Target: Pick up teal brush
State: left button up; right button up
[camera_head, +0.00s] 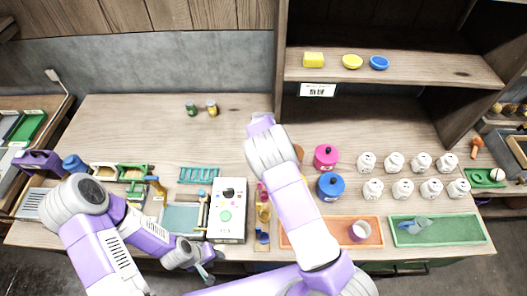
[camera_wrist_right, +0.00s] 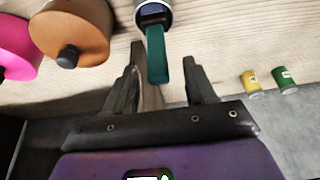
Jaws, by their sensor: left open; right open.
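The teal brush (camera_wrist_right: 156,55) shows in the right wrist view as a flat teal handle coming out of a pale round holder (camera_wrist_right: 153,14) with a dark inside, at the top edge. Its lower end lies between the two fingers of my right gripper (camera_wrist_right: 163,82), which is open with gaps on both sides. The rest of the brush is hidden in the holder. In the head view my right arm covers the brush and the right gripper. My left gripper (camera_head: 206,276) is open and empty at the table's front edge, away from the brush.
A brown pot (camera_wrist_right: 72,32) and a pink pot (camera_wrist_right: 18,50) stand left of the right gripper in the wrist view. Yellow (camera_wrist_right: 250,82) and green (camera_wrist_right: 285,80) cans stand to its right. White jars (camera_head: 395,162) and a green tray (camera_head: 465,232) fill the table's right side.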

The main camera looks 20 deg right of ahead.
jog(key=shift+x, duration=1.65)
jog(key=shift+d, duration=0.1)
grip_shut()
jog(key=shift+r, duration=0.1)
